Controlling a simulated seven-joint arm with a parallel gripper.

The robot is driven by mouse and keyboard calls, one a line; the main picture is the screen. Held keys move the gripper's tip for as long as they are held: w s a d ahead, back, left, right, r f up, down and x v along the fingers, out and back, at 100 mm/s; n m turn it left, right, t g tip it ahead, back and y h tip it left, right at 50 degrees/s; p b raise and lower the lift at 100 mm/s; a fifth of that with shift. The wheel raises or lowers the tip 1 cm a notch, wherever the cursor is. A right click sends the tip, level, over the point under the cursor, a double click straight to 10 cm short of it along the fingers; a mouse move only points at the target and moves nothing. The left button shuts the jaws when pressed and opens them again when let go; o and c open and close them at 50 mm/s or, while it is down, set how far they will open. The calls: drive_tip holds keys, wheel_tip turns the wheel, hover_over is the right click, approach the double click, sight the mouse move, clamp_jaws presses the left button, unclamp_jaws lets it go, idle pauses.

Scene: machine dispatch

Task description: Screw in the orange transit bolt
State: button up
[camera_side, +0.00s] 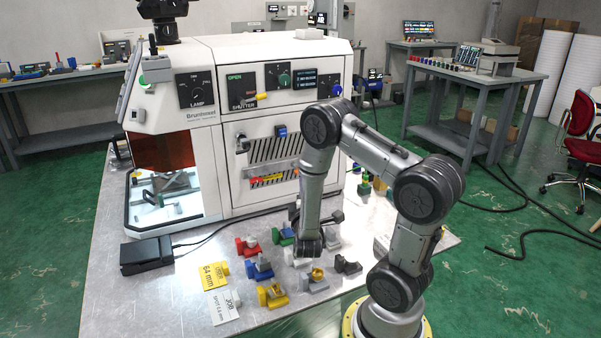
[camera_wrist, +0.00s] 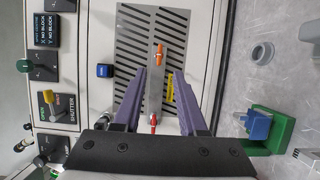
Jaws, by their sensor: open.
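The orange transit bolt (camera_wrist: 159,52) shows in the wrist view at the upper end of a grey bar (camera_wrist: 155,88) across the machine's slotted panel. A second, redder piece (camera_wrist: 153,122) shows at the bar's lower end. My gripper (camera_wrist: 159,73) is open, with its two purple fingers on either side of the bar in the picture and nothing between them that they touch. The distance from the fingertips to the bolt is hard to tell. In the side view the bar's red and yellow parts (camera_side: 268,180) show on the panel, and my arm's end largely hides the gripper.
The white machine (camera_side: 205,120) stands at the back of the metal table (camera_side: 170,300). Several coloured fixtures, such as a yellow one (camera_side: 271,295) and a blue block on a green holder (camera_wrist: 258,125), stand near my arm. A black box (camera_side: 147,256) with a cable lies left.

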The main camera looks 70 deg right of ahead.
drive_tip(key=x, duration=1.1)
drive_tip(key=shift+r, duration=0.1)
